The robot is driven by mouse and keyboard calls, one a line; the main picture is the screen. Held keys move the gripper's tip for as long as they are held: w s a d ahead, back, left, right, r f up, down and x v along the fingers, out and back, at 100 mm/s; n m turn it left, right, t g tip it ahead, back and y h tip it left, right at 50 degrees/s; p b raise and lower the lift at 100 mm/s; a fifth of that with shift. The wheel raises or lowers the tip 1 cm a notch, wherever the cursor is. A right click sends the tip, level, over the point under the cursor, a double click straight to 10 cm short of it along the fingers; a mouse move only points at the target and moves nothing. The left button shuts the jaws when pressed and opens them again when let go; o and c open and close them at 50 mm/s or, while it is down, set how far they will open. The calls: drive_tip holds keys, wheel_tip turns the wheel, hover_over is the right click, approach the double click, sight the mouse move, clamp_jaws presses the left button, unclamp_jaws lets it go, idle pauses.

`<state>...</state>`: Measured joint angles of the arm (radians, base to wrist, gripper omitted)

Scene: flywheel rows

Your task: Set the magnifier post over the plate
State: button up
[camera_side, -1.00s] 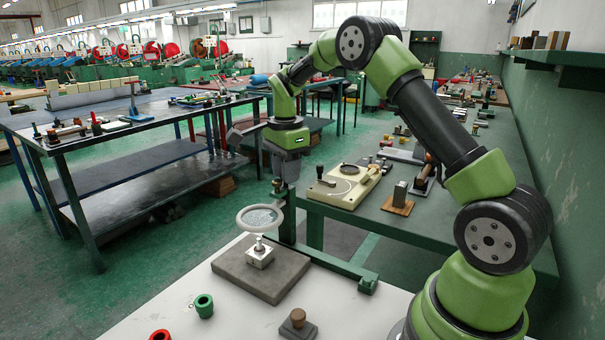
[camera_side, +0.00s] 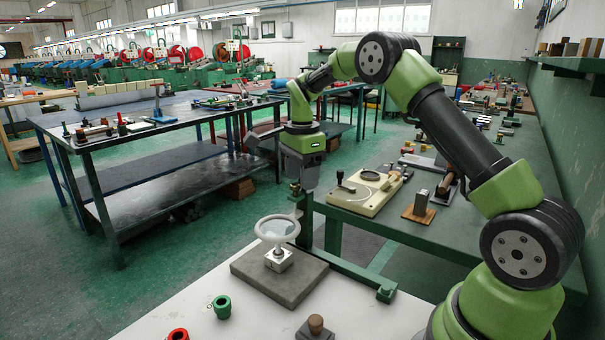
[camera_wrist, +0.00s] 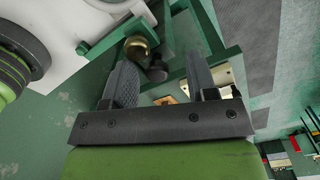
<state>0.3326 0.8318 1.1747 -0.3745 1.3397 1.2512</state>
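The magnifier post is a pale ring with a clear lens (camera_side: 277,228) on a small silver block (camera_side: 278,260). It stands upright on a thick grey plate (camera_side: 300,287) on the white table, with the ring above the plate's back left part. My gripper (camera_side: 297,190) points down behind and above the ring, apart from it. In the wrist view my gripper (camera_wrist: 163,85) shows its two fingers spread, with nothing clearly held. A brass knob (camera_wrist: 137,47) and a dark knob (camera_wrist: 157,72) show beyond the fingers. The magnifier itself is not clearly visible there.
A green rail (camera_side: 345,265) runs behind the plate, near my gripper. A green ring (camera_side: 222,307), a red ring (camera_side: 178,335) and a wooden-knobbed block (camera_side: 316,326) are on the white table. A cream instrument (camera_side: 365,190) stands on the green bench behind.

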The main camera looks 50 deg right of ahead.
drive_tip(key=shift+d+r, duration=0.1)
wheel_tip(320, 180, up, 10)
idle(0.5)
idle(0.4)
